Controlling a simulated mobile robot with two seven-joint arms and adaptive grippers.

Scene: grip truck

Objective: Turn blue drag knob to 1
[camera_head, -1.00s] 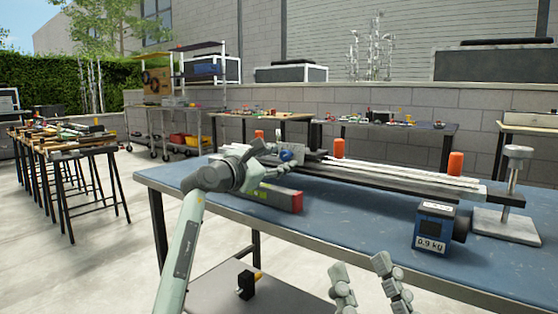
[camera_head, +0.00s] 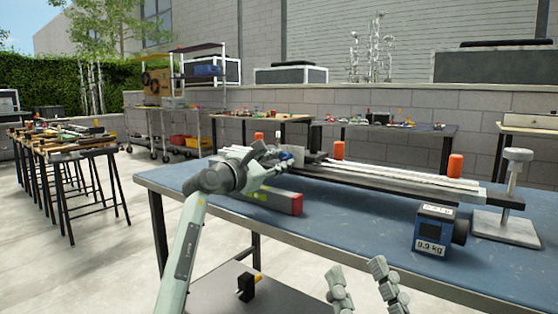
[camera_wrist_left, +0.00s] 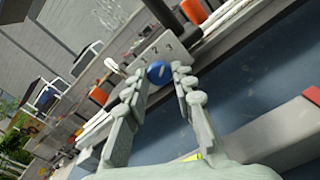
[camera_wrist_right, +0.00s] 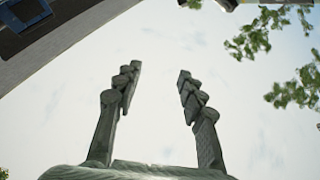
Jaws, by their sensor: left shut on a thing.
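The blue knob (camera_head: 286,155) is on a grey plate at the left end of the rail device on the blue table. In the left wrist view the blue knob (camera_wrist_left: 159,72) lies between the fingertips of my left gripper (camera_wrist_left: 158,76). My left gripper (camera_head: 278,156) is shut on it in the head view, its fingers partly hiding it. The grey plate (camera_wrist_left: 150,58) has small marks near the knob; its setting is too small to read surely. My right gripper (camera_head: 358,272) is open and empty in front of the table; it also shows in the right wrist view (camera_wrist_right: 157,80).
A red-ended grey bar (camera_head: 285,202) lies on the table (camera_head: 340,225) just below my left gripper. Light rails (camera_head: 400,172) run right towards a stand (camera_head: 512,190). A blue scale box (camera_head: 434,228) reading 0.9 kg sits near the front edge.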

